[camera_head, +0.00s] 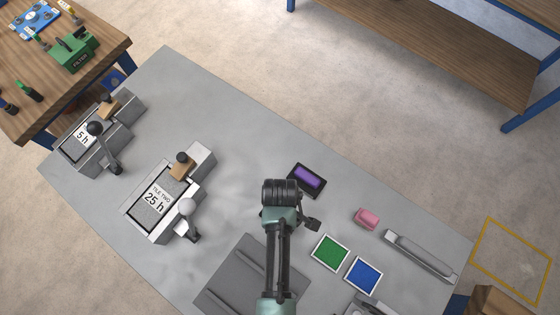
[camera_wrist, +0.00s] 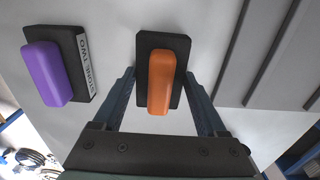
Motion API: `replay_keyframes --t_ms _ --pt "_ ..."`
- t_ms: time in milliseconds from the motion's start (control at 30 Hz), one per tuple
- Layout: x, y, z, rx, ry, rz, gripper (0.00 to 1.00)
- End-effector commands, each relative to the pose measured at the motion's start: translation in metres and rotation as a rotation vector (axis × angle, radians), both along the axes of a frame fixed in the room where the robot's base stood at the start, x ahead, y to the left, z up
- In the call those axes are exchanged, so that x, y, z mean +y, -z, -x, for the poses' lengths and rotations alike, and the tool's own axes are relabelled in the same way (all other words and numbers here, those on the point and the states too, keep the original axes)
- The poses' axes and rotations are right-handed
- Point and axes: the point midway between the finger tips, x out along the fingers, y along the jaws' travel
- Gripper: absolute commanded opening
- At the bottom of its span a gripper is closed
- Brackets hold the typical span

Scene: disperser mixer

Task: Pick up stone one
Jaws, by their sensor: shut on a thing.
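An orange block on a dark base (camera_wrist: 161,80), which I take to be stone one, sits between the fingers of my gripper (camera_wrist: 160,73) in the wrist view. The fingers close on its sides. Its own label does not show. I cannot tell whether it touches the table or is raised. A purple block (camera_wrist: 46,74) on a similar dark base, labelled STONE TWO, stands left of it, apart from my gripper. It also shows in the head view (camera_head: 307,177), just right of my wrist. In the head view my arm hides the orange block and the fingertips.
A green tile (camera_head: 330,252), a blue tile (camera_head: 363,276), a pink block (camera_head: 366,218) and a grey bar (camera_head: 421,255) lie right. Dark grey slabs (camera_head: 232,275) lie near my arm.

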Motion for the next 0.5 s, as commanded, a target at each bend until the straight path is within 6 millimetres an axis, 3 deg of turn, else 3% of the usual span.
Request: replay_keyframes --t_ms 300,500 --pt "0.0 -0.003 -0.001 -0.001 0.0 0.0 0.0" --pt "0.0 -0.022 -0.001 -0.004 0.0 0.0 0.0"
